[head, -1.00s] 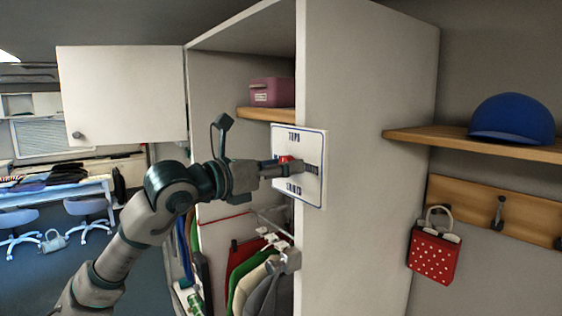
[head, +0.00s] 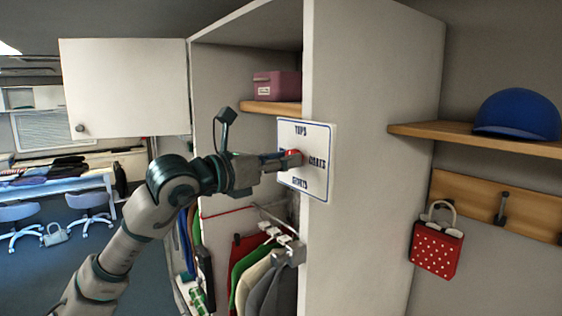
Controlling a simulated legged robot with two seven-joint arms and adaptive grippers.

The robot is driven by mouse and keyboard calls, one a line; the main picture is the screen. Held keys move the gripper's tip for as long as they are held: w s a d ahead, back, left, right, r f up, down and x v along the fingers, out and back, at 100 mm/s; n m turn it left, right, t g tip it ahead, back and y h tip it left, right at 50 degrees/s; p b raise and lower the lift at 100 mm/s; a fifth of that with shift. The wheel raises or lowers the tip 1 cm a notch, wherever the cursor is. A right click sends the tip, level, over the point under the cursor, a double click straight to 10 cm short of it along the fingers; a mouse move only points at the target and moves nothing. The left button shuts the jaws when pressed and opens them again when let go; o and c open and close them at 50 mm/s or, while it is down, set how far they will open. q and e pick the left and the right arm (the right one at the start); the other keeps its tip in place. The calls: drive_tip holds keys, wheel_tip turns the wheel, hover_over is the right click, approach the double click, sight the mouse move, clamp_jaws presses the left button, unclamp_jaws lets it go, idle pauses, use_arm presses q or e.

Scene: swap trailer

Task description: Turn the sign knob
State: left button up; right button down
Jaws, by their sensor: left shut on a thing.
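The white sign (head: 319,138) with a blue border is fixed to the side panel of the wardrobe. It reads TOPS at the top, with further words at the right and bottom. Which way the knob points is hard to tell behind the fingers. My right gripper is not in view.
The open wardrobe (head: 375,170) holds hanging clothes (head: 262,275) below and a pink box (head: 276,85) on a shelf. Its white door (head: 125,90) stands open at left. A shelf with a blue cap (head: 515,115) and a hanging red dotted bag (head: 436,248) are at right.

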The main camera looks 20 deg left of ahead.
use_arm(q)
drive_tip(key=shift+f+m+h+p, duration=0.15)
drive_tip(key=shift+m+p, duration=0.5)
drive_tip(key=shift+m, duration=2.25)
drive_tip(key=shift+r+m+h+p, duration=0.15)
drive_tip(key=shift+m+p, duration=0.55)
drive_tip(key=shift+m, duration=2.2)
drive_tip(key=shift+f+m+h+p, duration=0.15)
drive_tip(key=shift+m+p, duration=0.5)
drive_tip(key=shift+m, duration=2.25)
drive_tip(key=shift+w, duration=0.1)
drive_tip(key=o, duration=1.1)
drive_tip(key=shift+o, duration=0.2)
drive_tip(key=shift+w+d+f, duration=0.1)
drive_tip(key=shift+w, duration=0.1)
